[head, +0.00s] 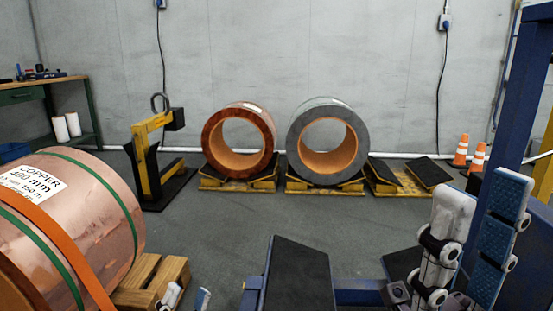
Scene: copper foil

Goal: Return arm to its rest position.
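My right gripper (487,193) stands upright at the lower right. One finger shows a white back, the other shows blue pads, and a gap separates them. It is open, with nothing seen between the fingers. My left gripper (188,293) shows only its fingertips at the bottom edge, beside the wooden pallet. The tips are apart with floor between them, and the rest is out of frame.
A large copper roll (100,205) lies at the left on a wooden pallet (153,277). Two coils, brown (213,140) and grey (299,140), rest on cradles behind. A black-topped stand (298,275) is front centre. A blue post (520,90) rises right. Mid-floor is clear.

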